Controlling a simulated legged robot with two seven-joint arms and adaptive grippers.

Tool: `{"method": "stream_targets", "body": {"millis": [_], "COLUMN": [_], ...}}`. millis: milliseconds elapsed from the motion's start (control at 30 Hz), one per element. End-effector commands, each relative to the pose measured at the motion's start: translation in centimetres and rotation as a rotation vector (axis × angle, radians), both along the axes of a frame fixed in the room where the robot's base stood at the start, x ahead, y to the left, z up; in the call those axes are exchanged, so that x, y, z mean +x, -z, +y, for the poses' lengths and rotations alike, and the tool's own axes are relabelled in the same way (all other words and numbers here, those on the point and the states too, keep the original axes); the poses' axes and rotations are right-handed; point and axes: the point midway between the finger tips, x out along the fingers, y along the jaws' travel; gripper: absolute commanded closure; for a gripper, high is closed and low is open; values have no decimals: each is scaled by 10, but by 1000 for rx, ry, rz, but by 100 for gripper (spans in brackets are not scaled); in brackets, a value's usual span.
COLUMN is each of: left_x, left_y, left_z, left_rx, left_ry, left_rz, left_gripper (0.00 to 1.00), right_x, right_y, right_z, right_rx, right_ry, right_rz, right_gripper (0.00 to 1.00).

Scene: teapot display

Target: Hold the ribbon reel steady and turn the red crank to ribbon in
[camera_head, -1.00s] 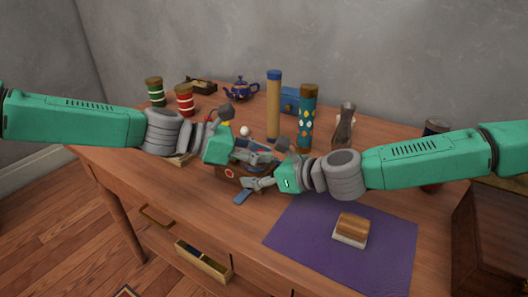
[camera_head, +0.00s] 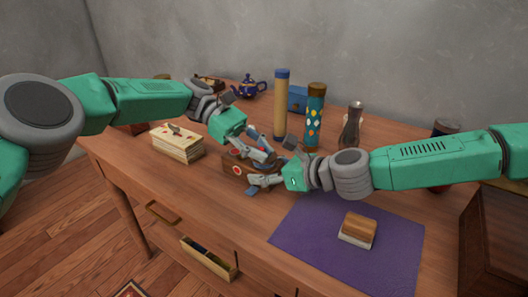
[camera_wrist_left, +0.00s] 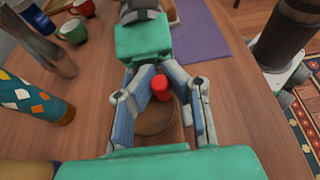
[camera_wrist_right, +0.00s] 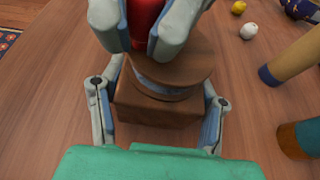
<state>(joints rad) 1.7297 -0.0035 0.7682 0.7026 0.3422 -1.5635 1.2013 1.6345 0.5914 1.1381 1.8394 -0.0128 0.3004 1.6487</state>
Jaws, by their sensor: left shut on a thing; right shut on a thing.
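The ribbon reel has a brown box base (camera_head: 236,170) with a red mark, standing on the table. In the right wrist view, its round wooden spool (camera_wrist_right: 185,62) sits on the base with a blue band of ribbon (camera_wrist_right: 165,88). The red crank (camera_wrist_left: 160,88) stands up at the spool; it also shows at the top of the right wrist view (camera_wrist_right: 146,20). My left gripper (camera_head: 264,160) is shut on the red crank from above. My right gripper (camera_head: 260,182) is shut on the reel's base, its fingers on either side. Fingers hide much of the reel in the head view.
A purple mat (camera_head: 320,240) with a wood-topped block (camera_head: 357,230) lies at front right. A cream stack (camera_head: 177,143) stands at left. Behind the reel stand a tan tube (camera_head: 281,105), a patterned tube (camera_head: 314,115), a dark vase (camera_head: 351,125) and a blue teapot (camera_head: 249,87).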

Motion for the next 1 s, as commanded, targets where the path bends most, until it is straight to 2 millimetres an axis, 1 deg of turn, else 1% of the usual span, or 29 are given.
{"method": "stream_targets", "body": {"millis": [33,100,400,900,967,1000], "left_x": [6,6,6,3,3,3], "left_y": [5,5,4,2,2,2], "left_z": [3,3,4,2,2,2], "left_rx": [9,9,8,3,2,2], "left_ry": [0,24,84,102,102,102], "left_rz": [-11,-11,-13,-10,-9,-9], "left_gripper": [100,100,100,100,78,65], "right_x": [-5,-6,-7,-8,-8,-8], "right_y": [0,0,0,-1,-1,-1], "right_z": [4,4,7,8,8,8], "right_rx": [1,1,3,3,3,3], "right_ry": [-15,-18,-24,-27,-27,-26], "right_rz": [2,2,2,2,2,2], "right_gripper": [87,87,87,87,87,87]}}
